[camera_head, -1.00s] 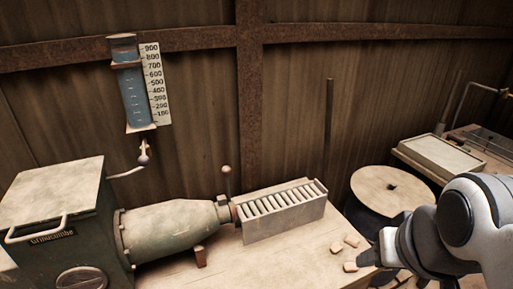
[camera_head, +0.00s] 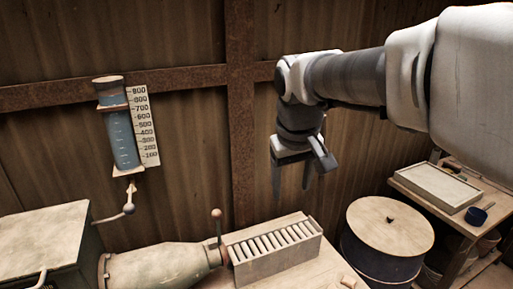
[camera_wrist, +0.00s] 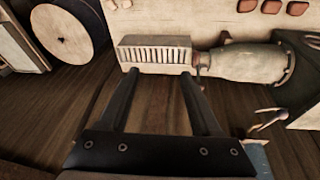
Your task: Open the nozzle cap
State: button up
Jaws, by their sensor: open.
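The machine's tapered barrel (camera_head: 160,265) ends in a narrow nozzle with a reddish ring (camera_head: 226,254) at its right end. A thin upright lever with a brown ball knob (camera_head: 216,213) stands at this nozzle end; I take it as part of the cap, which is hard to make out. The barrel (camera_wrist: 238,64) also shows in the wrist view. My gripper (camera_head: 291,190) is open and empty, fingers pointing down, above and right of the lever in the head view. In the wrist view my gripper (camera_wrist: 158,75) has its fingers spread apart below the roller rack.
A slotted roller rack (camera_head: 275,250) sits right against the nozzle end. A blue measuring tube (camera_head: 121,138) with a small tap hangs on the wall at left. A lidded drum (camera_head: 388,232) and a side table with a tray (camera_head: 436,187) stand at right.

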jog(key=w+a+n+g+p, duration=0.1)
jog(key=w+a, duration=0.5)
jog(key=w, duration=0.1)
jog(key=n+g+p, duration=0.2)
jog(key=n+p, duration=0.1)
jog(key=p, duration=0.1)
send_over(220, 244)
notch_tip(220, 244, down, 11)
jog(key=shift+w+a+f, duration=0.1)
jog(key=shift+w+f, duration=0.2)
jog(key=shift+f, duration=0.05)
notch_tip(220, 244, down, 17)
jog(key=shift+f+p, duration=0.15)
jog(key=shift+p, duration=0.85)
grip_shut()
